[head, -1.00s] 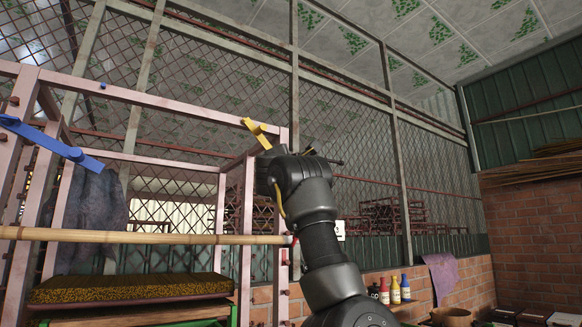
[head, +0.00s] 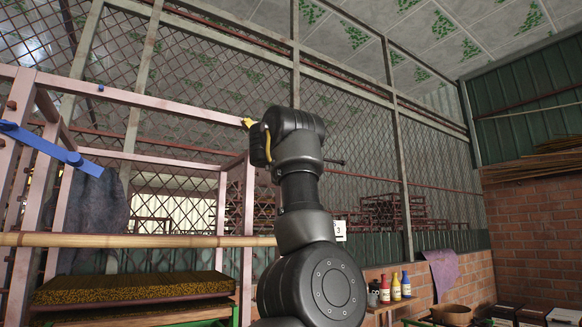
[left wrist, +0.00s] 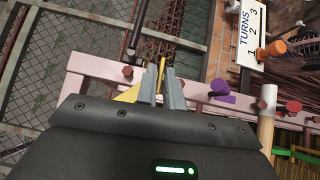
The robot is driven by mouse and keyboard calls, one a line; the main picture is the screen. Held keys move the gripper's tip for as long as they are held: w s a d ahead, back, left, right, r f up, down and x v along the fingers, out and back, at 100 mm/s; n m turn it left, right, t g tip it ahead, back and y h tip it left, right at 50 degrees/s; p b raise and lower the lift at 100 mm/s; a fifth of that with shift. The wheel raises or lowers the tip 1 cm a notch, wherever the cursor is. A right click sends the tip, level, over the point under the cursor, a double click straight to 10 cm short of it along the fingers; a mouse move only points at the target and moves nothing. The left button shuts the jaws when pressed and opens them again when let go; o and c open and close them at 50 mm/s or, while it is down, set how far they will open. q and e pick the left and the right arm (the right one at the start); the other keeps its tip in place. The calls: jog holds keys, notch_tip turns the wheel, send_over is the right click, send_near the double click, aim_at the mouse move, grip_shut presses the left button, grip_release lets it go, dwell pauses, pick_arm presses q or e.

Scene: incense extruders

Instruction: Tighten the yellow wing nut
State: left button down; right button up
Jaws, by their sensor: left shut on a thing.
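The yellow wing nut (head: 248,122) sits at the upper right corner of the pink frame (head: 150,107), mostly hidden behind my left wrist in the head view. In the left wrist view a yellow wing (left wrist: 128,94) shows left of the fingers, and more yellow shows between them. My left gripper (left wrist: 162,72) has its two grey fingers close together, shut on the wing nut. The nut's thread and its seating on the frame are hidden, so I cannot tell how tight it is. My right gripper is not in view.
A bamboo pole (head: 120,240) crosses the frame. Purple (left wrist: 218,88) and orange (left wrist: 270,49) pieces and a "TURNS 1 2 3" sign (left wrist: 247,35) are near the gripper. Bottles (head: 395,288) stand lower right.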

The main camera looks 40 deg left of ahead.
pick_arm(q)
jog(key=shift+r, duration=0.1)
jog(key=c, duration=1.5)
grip_release()
jog(key=b+v, duration=0.7)
jog(key=v, duration=0.3)
jog(key=shift+s+d+b, duration=0.2)
jog(key=shift+s+b, duration=0.15)
